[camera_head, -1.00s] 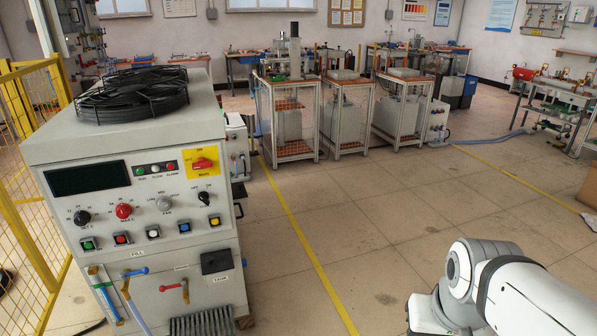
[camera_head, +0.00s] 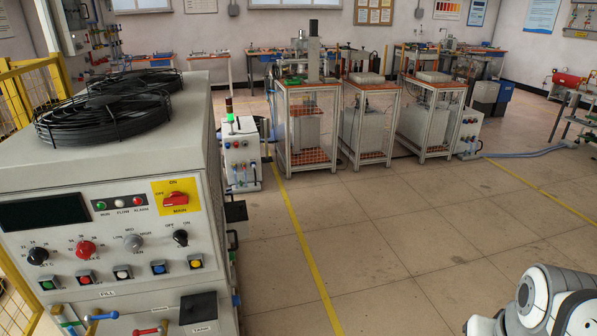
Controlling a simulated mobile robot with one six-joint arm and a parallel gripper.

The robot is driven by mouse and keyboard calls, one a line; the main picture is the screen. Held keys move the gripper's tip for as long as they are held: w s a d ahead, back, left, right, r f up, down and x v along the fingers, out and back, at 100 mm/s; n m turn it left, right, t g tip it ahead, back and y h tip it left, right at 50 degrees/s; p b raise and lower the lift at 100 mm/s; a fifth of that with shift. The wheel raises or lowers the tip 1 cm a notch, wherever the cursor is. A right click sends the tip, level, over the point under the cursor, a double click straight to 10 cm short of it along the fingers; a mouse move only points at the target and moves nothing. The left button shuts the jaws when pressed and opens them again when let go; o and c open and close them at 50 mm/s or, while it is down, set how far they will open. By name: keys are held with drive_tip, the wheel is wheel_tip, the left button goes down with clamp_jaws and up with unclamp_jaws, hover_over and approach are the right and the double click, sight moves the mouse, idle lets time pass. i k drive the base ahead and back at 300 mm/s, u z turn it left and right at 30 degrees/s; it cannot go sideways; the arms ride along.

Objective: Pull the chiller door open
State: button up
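A large white cabinet (camera_head: 126,166) with a black fan (camera_head: 103,118) on top stands close at the left; it looks like the chiller. Its front panel carries a dark display, a red main switch (camera_head: 175,199), knobs and coloured buttons. Its right side shows only as a narrow strip, with dark fittings (camera_head: 233,238) sticking out that could be a handle or latch. I cannot make out the door or whether it is open. Part of my white arm shows at the lower right, well away from the cabinet. My gripper is out of view.
A small white unit with a green light (camera_head: 240,158) stands just behind the cabinet. Several framed stations (camera_head: 308,125) line the back. Yellow fencing (camera_head: 18,100) is at the left. The floor (camera_head: 400,240) right of the cabinet is clear, crossed by a yellow line (camera_head: 303,250).

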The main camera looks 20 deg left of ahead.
sight(221, 174)
drive_tip(key=u, duration=0.35)
drive_tip(key=i, duration=1.3)
drive_tip(key=u, duration=0.9)
drive_tip(key=i, duration=0.4)
drive_tip(key=u, duration=0.35)
drive_tip(key=k, duration=0.85)
drive_tip(key=u, duration=0.2)
drive_tip(key=i, duration=0.85)
drive_tip(key=z, duration=0.05)
